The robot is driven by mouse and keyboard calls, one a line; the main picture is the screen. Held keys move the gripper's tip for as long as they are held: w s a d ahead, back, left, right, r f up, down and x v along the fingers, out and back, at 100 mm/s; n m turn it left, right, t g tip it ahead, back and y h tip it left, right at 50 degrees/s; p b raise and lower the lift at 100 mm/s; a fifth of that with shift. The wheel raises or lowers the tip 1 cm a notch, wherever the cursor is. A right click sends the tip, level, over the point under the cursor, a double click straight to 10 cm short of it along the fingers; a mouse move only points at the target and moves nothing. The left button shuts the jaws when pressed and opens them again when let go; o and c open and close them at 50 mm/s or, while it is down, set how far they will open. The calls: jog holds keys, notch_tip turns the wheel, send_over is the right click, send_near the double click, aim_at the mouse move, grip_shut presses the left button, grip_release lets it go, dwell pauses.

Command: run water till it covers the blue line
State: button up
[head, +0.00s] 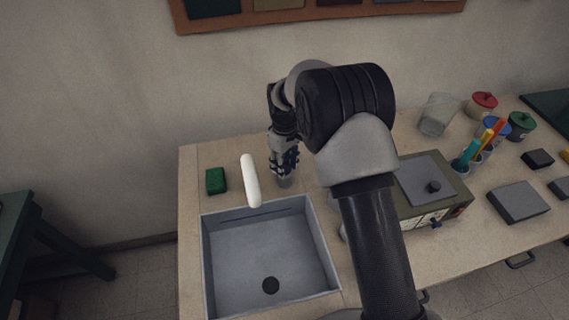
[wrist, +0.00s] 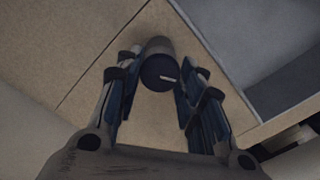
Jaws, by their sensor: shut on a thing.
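A white tap spout (head: 250,181) reaches over the back edge of the grey sink (head: 222,243). The sink looks empty, with its dark drain in plain sight and no water running. A short round tap knob (head: 285,182) stands on the counter behind the sink, right of the spout. In the wrist view the knob (wrist: 160,70) has a dark blue top with a white mark. My gripper (head: 284,168) points down over it, and in the wrist view my gripper (wrist: 158,78) is shut on it with a finger on each side.
A green block (head: 215,180) lies left of the spout. Right of my arm stand a box-like device (head: 435,195), a clear glass jar (head: 437,113), a holder of coloured tubes (head: 468,157), lidded pots and grey blocks (head: 518,201). My arm hides part of the counter.

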jog(key=shift+c, duration=0.6)
jog(key=m+p, duration=0.1)
jog(key=m, duration=0.2)
jog(key=shift+m, duration=0.4)
jog(key=o, duration=1.1)
jog(key=shift+c, duration=0.2)
notch_tip(320, 180, up, 12)
